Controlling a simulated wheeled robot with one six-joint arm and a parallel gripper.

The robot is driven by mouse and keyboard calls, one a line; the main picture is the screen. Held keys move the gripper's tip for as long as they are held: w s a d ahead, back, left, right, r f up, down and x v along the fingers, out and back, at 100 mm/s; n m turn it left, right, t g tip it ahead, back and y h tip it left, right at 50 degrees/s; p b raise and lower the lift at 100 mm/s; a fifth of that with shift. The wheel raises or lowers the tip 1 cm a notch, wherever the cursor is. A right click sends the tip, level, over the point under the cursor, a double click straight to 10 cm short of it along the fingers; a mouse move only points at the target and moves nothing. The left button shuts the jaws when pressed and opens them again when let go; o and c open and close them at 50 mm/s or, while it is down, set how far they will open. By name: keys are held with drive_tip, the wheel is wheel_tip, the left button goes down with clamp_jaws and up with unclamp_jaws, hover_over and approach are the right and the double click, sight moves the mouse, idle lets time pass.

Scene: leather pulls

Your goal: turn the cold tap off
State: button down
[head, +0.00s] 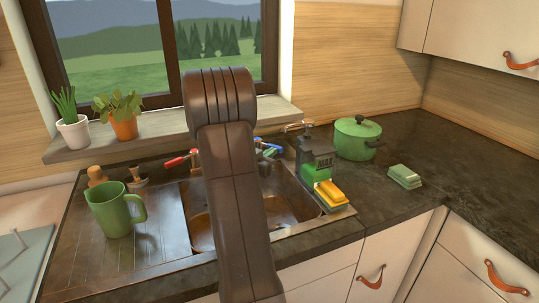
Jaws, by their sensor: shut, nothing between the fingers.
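The cold tap's blue handle (271,147) shows just right of my raised arm, at the back of the sink. The red tap handle (180,161) shows on the arm's left side. My arm stands in front of the middle of the tap, so the spout and most of the fitting are hidden. I cannot tell from this view how far the blue handle is turned or whether water is running. My gripper is hidden behind the arm, so I cannot see whether it touches the handle.
The sink (285,208) lies below. A dark soap dispenser (308,150) and a yellow sponge (329,193) stand close right of the tap. A green jug (112,211) stands left on the drainer.

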sight(279, 150)
drive_tip(key=shift+w+d+n+t+y+b, duration=1.1)
drive_tip(key=shift+w+d+n+y+b, duration=0.4)
drive_tip(key=shift+w+d+y+b, duration=0.5)
drive_tip(key=shift+w+r, duration=0.1)
